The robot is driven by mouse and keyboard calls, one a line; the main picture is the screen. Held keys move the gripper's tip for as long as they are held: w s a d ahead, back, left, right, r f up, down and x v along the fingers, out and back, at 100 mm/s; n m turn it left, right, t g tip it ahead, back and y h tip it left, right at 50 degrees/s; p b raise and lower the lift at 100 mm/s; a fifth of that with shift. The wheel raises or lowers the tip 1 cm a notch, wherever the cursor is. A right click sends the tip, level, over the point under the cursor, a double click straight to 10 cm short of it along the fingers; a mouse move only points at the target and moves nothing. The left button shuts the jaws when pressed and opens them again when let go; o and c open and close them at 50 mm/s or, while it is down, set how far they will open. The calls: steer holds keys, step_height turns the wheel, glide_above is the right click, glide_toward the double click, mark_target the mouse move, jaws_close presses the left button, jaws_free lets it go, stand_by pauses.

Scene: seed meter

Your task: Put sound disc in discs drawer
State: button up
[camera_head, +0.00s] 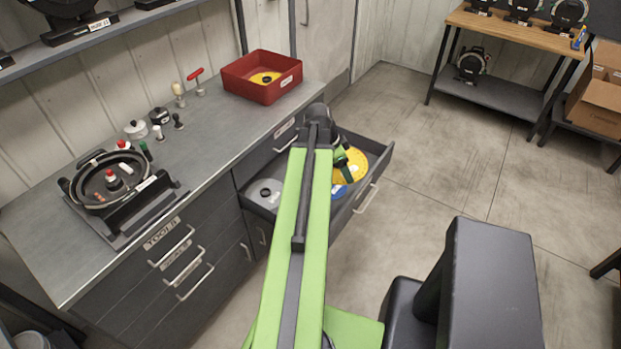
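The discs drawer (374,188) is pulled open at the right end of the grey cabinet. In it lie a grey disc (264,194) on the left and a blue disc (338,191), mostly hidden by my arm. A yellow disc (357,165) shows at the drawer's right side, partly behind my gripper. My gripper (345,170) is low over the drawer, at the yellow disc; I cannot tell whether they touch. Its fingers are too small and hidden to read. Another yellow disc (265,77) lies in a red bin (283,92). I cannot tell which disc is the sound one.
A seed meter (100,190) sits on a stand on the counter (50,250), with small knobbed parts and tools behind it. A wooden bench (500,30) with more meters and cardboard boxes (600,100) stand at the right. The floor between is clear.

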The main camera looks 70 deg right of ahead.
steer(key=w+f+n+b, duration=0.1)
steer(key=w+f+b, duration=0.3)
steer(key=f+b, duration=0.8)
steer(key=w+d+f+n+b, duration=0.1)
steer(key=w+f+b, duration=0.4)
steer(key=f+b, duration=0.8)
steer(key=w+d+f+n+t+b, duration=0.1)
steer(key=w+f+b, duration=0.3)
steer(key=f+b, duration=0.8)
steer(key=shift+w+d+f+n+h, duration=0.2)
steer(key=shift+w+n+h, duration=0.1)
steer(key=shift+h, duration=0.1)
steer(key=shift+r, duration=0.25)
steer(key=shift+f, duration=0.1)
steer(key=o, duration=1.5)
steer(key=p+v, duration=1.1)
steer(key=v, duration=0.1)
